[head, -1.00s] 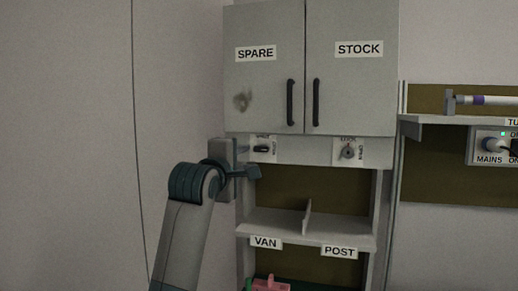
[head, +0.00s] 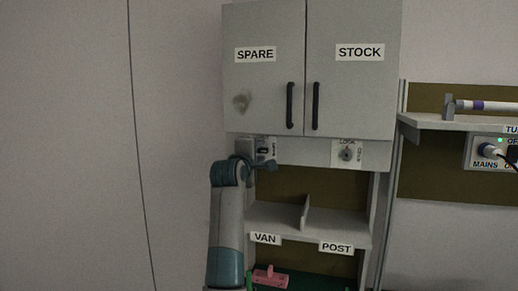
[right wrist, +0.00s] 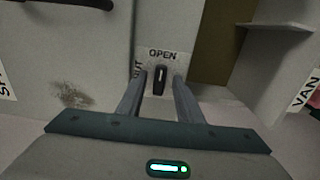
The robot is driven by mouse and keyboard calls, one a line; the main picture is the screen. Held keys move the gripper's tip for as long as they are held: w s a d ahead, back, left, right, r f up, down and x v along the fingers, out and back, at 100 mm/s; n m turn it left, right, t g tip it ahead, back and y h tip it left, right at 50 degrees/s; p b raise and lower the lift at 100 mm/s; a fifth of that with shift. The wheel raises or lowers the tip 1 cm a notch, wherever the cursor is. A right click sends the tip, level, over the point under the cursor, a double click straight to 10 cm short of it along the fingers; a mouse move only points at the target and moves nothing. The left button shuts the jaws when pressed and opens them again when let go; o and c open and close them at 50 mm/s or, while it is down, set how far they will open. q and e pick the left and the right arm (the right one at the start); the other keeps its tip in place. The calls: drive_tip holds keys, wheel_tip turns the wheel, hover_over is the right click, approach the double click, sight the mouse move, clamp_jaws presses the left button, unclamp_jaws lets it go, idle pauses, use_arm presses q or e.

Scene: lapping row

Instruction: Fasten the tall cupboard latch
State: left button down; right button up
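The tall cupboard (head: 350,95) has two closed doors, labelled SPARE and STOCK. Its black latch handle (right wrist: 160,80) sits on a pale plate marked OPEN and SHUT, below the SPARE door. In the right wrist view the handle points to OPEN, with SHUT off to its left. My right gripper (head: 262,158) is at this plate and partly hides it in the head view. In the right wrist view its two fingers stand apart, one on each side of the handle, with nothing gripped. I cannot tell how far the fingertips are from the plate. My left gripper is not in view.
A second knob (head: 347,154) marked LOCK and OPEN sits below the STOCK door. Below are a shelf (head: 335,226) labelled VAN and POST with an upright divider, and a pink object (head: 270,278). A MAINS switch box (head: 480,152) is at right. The left wall is bare.

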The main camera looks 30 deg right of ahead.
drive_tip(key=shift+c, duration=0.6)
clamp_jaws()
